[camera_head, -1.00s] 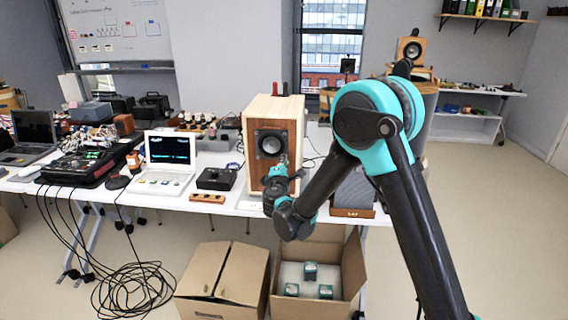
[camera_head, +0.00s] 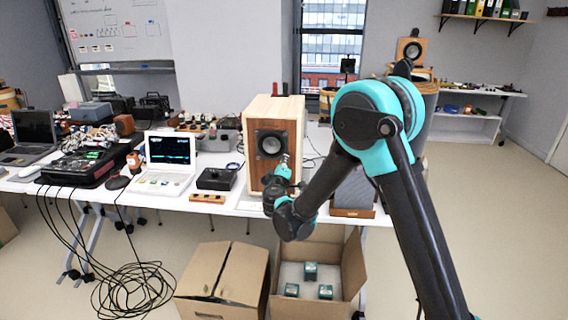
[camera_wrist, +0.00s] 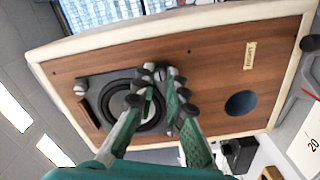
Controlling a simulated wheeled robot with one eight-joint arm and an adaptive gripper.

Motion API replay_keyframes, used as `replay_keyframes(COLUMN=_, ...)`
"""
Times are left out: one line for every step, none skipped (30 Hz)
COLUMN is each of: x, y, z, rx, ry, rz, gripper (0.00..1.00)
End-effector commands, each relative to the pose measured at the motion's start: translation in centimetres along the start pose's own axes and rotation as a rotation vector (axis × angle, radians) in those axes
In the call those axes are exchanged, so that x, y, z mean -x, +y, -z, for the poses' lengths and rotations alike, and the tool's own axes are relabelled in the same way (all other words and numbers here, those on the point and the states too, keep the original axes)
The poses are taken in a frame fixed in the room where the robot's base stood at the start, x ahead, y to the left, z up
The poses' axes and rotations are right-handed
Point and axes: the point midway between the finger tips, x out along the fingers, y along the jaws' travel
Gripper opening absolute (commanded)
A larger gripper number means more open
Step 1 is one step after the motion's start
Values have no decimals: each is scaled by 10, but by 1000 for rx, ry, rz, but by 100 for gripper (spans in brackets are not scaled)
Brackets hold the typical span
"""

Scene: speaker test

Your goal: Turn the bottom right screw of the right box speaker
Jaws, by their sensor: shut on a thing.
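The box speaker (camera_head: 262,110) is a light wooden cabinet with a brown front, upright on the table. Its round black driver (camera_head: 270,144) sits in a dark square frame; the driver also shows in the wrist view (camera_wrist: 118,100). My gripper (camera_head: 285,158) is at the lower right corner of this frame. A silver screw (camera_wrist: 80,86) stands out at another corner of the frame.
A white laptop (camera_head: 170,150) and a black box (camera_head: 217,179) stand on the table left of the speaker. A grey panel (camera_head: 352,190) stands right of the speaker, behind my arm.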

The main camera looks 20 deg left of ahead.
Motion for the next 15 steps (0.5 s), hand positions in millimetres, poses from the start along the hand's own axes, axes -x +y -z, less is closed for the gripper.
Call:
replay_keyframes(x=1, y=0, z=-1, rx=-7, ry=-2, rz=1, gripper=0)
replay_keyframes(x=1, y=0, z=-1, rx=-10, ry=-2, rz=1, gripper=0)
replay_keyframes(x=1, y=0, z=-1, rx=-13, ry=-2, rz=1, gripper=0)
replay_keyframes(x=1, y=0, z=-1, rx=-14, ry=-2, rz=1, gripper=0)
replay_keyframes(x=1, y=0, z=-1, rx=-15, ry=-2, rz=1, gripper=0)
replay_keyframes(x=1, y=0, z=-1, rx=-16, ry=-2, rz=1, gripper=0)
replay_keyframes(x=1, y=0, z=-1, rx=-16, ry=-2, rz=1, gripper=0)
replay_keyframes(x=1, y=0, z=-1, rx=-16, ry=-2, rz=1, gripper=0)
replay_keyframes(x=1, y=-1, z=-1, rx=-16, ry=-2, rz=1, gripper=0)
replay_keyframes(x=1, y=-1, z=-1, rx=-16, ry=-2, rz=1, gripper=0)
replay_keyframes(x=1, y=-1, z=-1, rx=-16, ry=-2, rz=1, gripper=0)
replay_keyframes(x=1, y=-1, z=-1, rx=-15, ry=-2, rz=1, gripper=0)
replay_keyframes(x=1, y=-1, z=-1, rx=-15, ry=-2, rz=1, gripper=0)
replay_keyframes(x=1, y=-1, z=-1, rx=-15, ry=-2, rz=1, gripper=0)
replay_keyframes(x=1, y=-1, z=-1, rx=-15, ry=-2, rz=1, gripper=17)
